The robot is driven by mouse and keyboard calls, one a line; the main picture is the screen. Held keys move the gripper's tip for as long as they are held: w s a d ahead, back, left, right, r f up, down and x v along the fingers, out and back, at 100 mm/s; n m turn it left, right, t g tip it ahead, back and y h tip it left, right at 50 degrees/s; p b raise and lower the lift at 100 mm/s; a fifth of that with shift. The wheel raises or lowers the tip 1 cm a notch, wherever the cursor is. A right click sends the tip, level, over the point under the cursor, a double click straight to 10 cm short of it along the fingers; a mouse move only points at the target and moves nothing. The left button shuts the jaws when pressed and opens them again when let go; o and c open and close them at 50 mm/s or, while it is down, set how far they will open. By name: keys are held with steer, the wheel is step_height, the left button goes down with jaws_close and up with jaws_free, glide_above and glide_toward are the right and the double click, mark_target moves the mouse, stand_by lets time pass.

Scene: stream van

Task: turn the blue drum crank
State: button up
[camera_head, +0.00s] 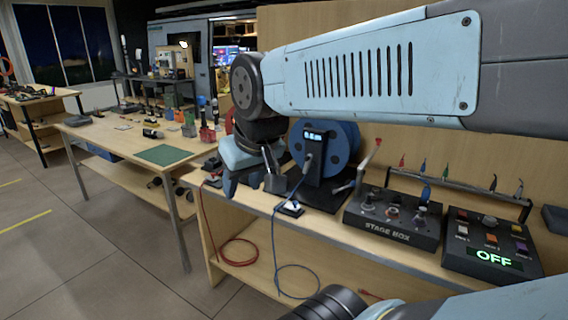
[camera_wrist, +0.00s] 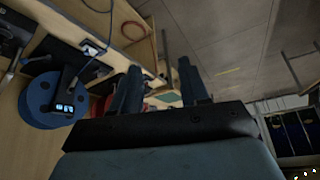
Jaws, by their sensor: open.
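The blue drum (camera_head: 346,143) stands on the wooden bench behind a black upright (camera_head: 314,170) with a small lit display. It also shows at the left of the wrist view (camera_wrist: 38,100). A slim grey lever with a red tip (camera_head: 369,163) rises just right of the drum; I cannot tell for sure whether it is the drum's crank. My gripper (camera_head: 252,187) points down, left of the drum and in front of it in the head view. Its fingers are apart and nothing shows between them in the wrist view (camera_wrist: 157,72).
Right of the drum are the stage box (camera_head: 393,221) and a control panel reading OFF (camera_head: 491,247). A red drum (camera_head: 231,121) is partly hidden behind my gripper. Red and blue cables (camera_head: 283,285) hang off the bench front. A tool table (camera_head: 118,140) stands left; the floor between is clear.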

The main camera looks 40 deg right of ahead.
steer(key=shift+w, duration=0.15)
steer(key=w+d+f+m+t+h, duration=0.1)
steer(key=w+d+f+m, duration=0.2)
steer(key=w, duration=0.6)
steer(key=w+d+f+m+t, duration=0.2)
steer(key=w+d+f+m, duration=0.15)
steer(key=w, duration=0.55)
steer(key=w+d+f+m+t+h, duration=0.15)
steer(key=w+d, duration=0.25)
steer(key=w, duration=0.6)
steer(key=m+g+h, duration=0.3)
steer(key=m+h, duration=0.5)
steer(key=h, duration=0.6)
glide_toward(306, 165)
steer(key=x, duration=1.1)
steer(key=shift+s, duration=0.1)
